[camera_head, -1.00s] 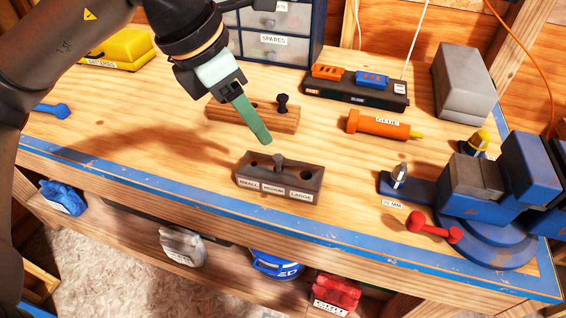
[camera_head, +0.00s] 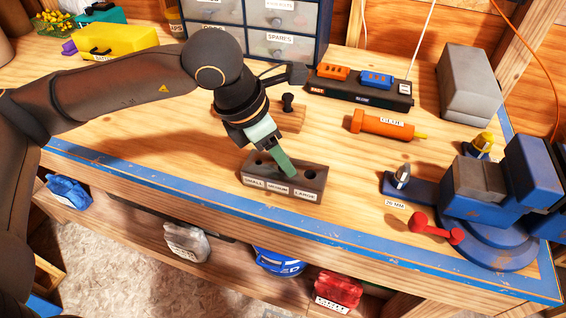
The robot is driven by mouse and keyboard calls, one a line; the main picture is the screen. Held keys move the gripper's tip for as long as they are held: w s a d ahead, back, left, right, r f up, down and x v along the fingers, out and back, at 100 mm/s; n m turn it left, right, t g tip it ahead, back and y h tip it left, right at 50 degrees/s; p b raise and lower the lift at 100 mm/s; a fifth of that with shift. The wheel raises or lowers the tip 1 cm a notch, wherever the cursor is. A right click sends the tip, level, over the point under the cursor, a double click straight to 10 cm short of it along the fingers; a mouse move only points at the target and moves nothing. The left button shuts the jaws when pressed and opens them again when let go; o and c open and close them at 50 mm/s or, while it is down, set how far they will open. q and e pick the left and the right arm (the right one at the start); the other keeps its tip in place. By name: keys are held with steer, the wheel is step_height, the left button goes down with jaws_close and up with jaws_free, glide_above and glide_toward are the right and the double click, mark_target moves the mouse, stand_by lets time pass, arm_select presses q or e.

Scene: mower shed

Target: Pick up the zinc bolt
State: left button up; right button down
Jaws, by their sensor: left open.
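A dark wooden holder (camera_head: 312,197) with labels SMALL, MEDIUM and LARGE stands near the front of the bench. Its small and large holes look empty. My left gripper (camera_head: 284,166) is open, with its green fingers pointing down over the middle of the holder. The fingers hide the medium hole and the grey bolt seen there in the earlier frame. Whether they touch the bolt, I cannot tell. A silvery bolt-like piece (camera_head: 401,177) stands on the blue vise's plate at the right. I cannot tell from looks alone which is zinc. My right gripper is not in view.
Behind the holder is a wooden block (camera_head: 293,121) with a dark bolt (camera_head: 287,102), partly hidden by my arm. Bare bench lies between.

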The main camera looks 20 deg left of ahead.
arm_select(q)
steer(key=shift+c, duration=0.3)
jaws_close()
steer(key=shift+r, duration=0.2)
